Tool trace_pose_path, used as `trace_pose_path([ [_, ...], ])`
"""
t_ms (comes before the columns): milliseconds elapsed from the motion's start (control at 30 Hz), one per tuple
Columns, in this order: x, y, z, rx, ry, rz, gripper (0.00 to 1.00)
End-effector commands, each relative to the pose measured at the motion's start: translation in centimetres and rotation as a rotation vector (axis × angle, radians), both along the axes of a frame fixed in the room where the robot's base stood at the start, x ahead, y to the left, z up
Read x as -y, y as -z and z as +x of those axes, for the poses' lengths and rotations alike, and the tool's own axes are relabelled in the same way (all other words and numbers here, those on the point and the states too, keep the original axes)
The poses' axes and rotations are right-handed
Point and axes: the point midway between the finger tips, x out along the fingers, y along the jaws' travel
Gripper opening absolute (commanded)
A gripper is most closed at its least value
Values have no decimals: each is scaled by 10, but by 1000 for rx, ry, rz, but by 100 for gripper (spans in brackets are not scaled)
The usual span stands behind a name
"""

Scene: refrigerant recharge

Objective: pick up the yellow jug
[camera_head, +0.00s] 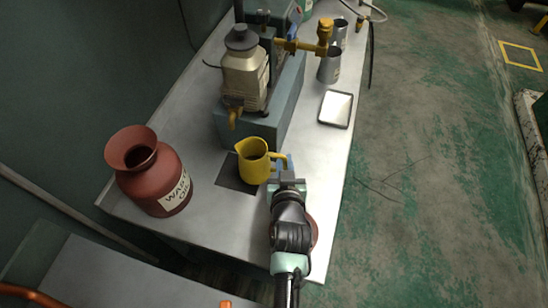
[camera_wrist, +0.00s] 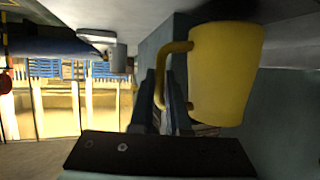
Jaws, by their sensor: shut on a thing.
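My gripper is shut on the handle. The fingertips are partly hidden by the handle and the jug.
A red waste jar (camera_head: 150,172) stands left of the jug. A machine with a cream bottle (camera_head: 245,72) and a brass spout (camera_head: 234,116) stands just behind it. A small white tray (camera_head: 336,109) and grey cups (camera_head: 330,66) are at the back right. The bench's right strip is partly clear.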

Motion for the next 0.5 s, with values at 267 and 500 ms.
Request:
trace_pose_path([
  [267, 34, 3, -16, 2, 3, 1, 0],
  [500, 64, 3, -31, 3, 2, 0, 0],
])
